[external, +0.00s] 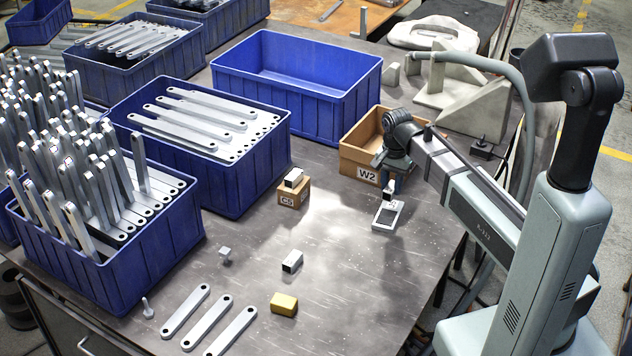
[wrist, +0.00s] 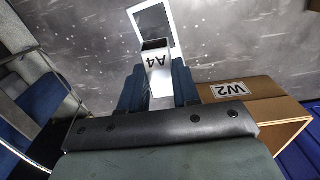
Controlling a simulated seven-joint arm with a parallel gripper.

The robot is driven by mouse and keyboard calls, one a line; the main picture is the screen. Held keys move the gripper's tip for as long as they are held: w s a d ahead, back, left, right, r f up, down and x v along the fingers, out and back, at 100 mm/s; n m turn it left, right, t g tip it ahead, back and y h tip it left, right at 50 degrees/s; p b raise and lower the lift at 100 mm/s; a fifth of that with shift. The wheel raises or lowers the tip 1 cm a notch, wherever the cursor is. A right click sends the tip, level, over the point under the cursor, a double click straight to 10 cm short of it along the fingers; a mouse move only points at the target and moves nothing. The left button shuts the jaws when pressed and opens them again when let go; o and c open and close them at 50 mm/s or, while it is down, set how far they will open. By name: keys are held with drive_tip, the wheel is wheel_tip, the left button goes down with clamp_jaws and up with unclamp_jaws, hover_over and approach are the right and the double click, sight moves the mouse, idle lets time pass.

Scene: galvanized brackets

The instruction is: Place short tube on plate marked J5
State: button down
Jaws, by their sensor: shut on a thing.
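My gripper (external: 391,184) points down at the right of the bench, with a short tube (external: 389,196) between its fingers. In the wrist view the gripper's blue fingers (wrist: 158,84) are shut on this tube (wrist: 157,64), whose pale face reads A4 and whose open end is dark. A pale rectangular plate with a dark middle (external: 384,226) lies just below the gripper; it also shows in the wrist view (wrist: 171,26), beyond the tube. I cannot tell whether the tube touches it. No J5 mark is legible.
A cardboard box marked W2 (external: 360,175) stands close behind the gripper. A small block marked C5 (external: 288,197) carries another piece. Another short tube (external: 292,262), a yellow block (external: 284,303) and flat bars (external: 207,321) lie forward. Blue crates (external: 240,165) stand left; the centre is clear.

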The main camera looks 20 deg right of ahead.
sight(392, 186)
drive_tip(key=shift+f, duration=3.15)
drive_tip(key=shift+f, duration=0.15)
drive_tip(key=c, duration=0.8)
unclamp_jaws()
wheel_tip(392, 186, up, 12)
drive_tip(key=shift+r, duration=0.15)
